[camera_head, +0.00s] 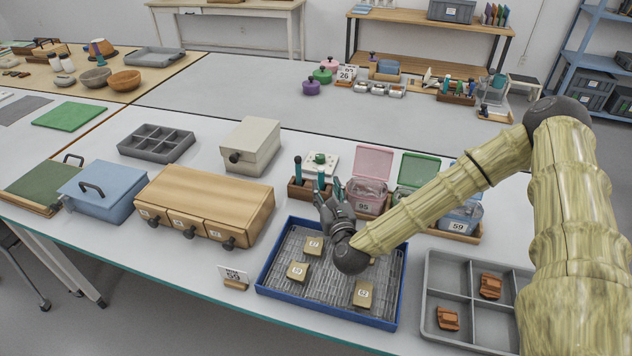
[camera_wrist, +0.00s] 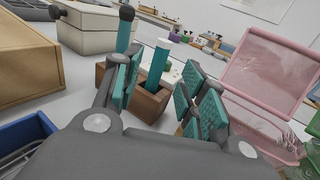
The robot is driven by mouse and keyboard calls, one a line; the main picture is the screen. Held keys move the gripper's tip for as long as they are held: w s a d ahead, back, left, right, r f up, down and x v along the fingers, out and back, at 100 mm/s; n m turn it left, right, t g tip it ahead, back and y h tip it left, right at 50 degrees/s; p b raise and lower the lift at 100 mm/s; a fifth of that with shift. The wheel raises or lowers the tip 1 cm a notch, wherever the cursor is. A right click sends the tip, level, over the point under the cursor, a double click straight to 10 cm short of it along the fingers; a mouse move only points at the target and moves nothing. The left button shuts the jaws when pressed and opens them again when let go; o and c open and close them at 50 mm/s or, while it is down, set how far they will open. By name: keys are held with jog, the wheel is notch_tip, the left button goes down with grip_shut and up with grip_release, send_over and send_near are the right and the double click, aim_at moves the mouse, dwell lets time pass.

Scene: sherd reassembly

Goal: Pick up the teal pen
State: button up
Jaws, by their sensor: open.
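A teal pen (camera_wrist: 158,66) with a pale top end stands upright in a small wooden holder (camera_wrist: 149,104). In the head view the holder (camera_head: 299,190) sits on the table just left of my gripper, and the pen (camera_head: 321,178) shows at its right side. A second teal stick (camera_wrist: 125,35) with a dark rounded top stands in the holder's left part. My gripper (camera_wrist: 163,88) is open, with teal-padded fingers. In the wrist view the pale-topped pen appears between the fingers, a little beyond them, with no contact visible. In the head view my gripper (camera_head: 334,188) is beside the holder.
A pink open bin (camera_head: 371,181) stands close on the right, with a green bin (camera_head: 417,172) beyond. A blue tray (camera_head: 290,288) with tan blocks lies below my arm. A wooden drawer box (camera_head: 205,195) and a beige box (camera_head: 250,143) stand left.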

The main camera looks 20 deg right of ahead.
aim_at(322, 176)
jog(key=shift+w+d, duration=0.2)
jog(key=shift+w, duration=0.45)
jog(key=shift+w+r+p, duration=0.25)
jog(key=shift+w+p, duration=0.15)
jog(key=shift+w, duration=0.15)
jog(key=w+p, duration=0.1)
jog(key=w, duration=0.2)
jog(key=shift+w+r, duration=0.15)
jog(key=shift+w, duration=0.5)
grip_shut()
